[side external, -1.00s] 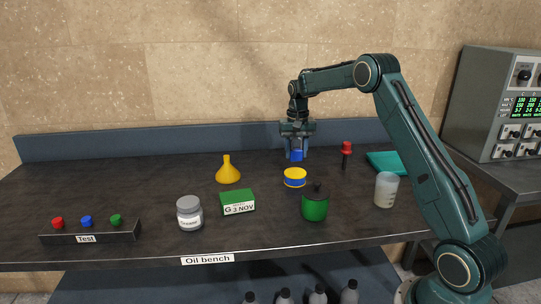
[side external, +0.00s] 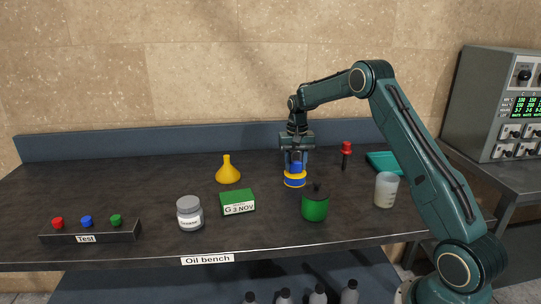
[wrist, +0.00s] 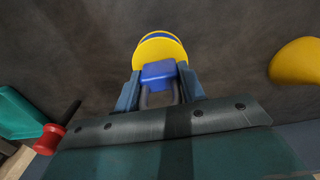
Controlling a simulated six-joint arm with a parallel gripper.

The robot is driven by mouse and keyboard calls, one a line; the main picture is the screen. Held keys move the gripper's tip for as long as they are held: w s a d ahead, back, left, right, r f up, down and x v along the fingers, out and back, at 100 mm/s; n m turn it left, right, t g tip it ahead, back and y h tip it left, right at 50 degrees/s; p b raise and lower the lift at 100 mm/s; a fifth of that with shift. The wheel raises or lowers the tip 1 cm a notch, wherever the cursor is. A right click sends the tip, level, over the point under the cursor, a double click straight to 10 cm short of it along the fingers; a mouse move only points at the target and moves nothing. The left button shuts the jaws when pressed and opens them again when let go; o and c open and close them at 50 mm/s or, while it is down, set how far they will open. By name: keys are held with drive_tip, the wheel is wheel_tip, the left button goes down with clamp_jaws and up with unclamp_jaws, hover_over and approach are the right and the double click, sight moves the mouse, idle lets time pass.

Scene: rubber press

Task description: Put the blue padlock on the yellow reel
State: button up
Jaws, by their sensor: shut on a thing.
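The blue padlock (side external: 297,167) is between the fingers of my gripper (side external: 296,163), which is shut on it. In the wrist view the padlock (wrist: 158,75) has its grey shackle toward my gripper (wrist: 160,90) and its blue body toward the reel. The yellow reel (side external: 294,182), with a blue band around its middle, stands on the bench directly below the padlock. In the wrist view the yellow top of the reel (wrist: 160,48) lies behind the padlock. The padlock is at or just above the reel's top; I cannot tell whether they touch.
A yellow funnel (side external: 228,172) and a green box (side external: 237,203) stand left of the reel. A green pot (side external: 315,205) stands in front.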

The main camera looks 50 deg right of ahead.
drive_tip(key=o, duration=1)
drive_tip(key=shift+r, duration=0.1)
wheel_tip(320, 180, up, 12)
drive_tip(key=shift+f, duration=0.15)
drive_tip(key=shift+r, duration=0.2)
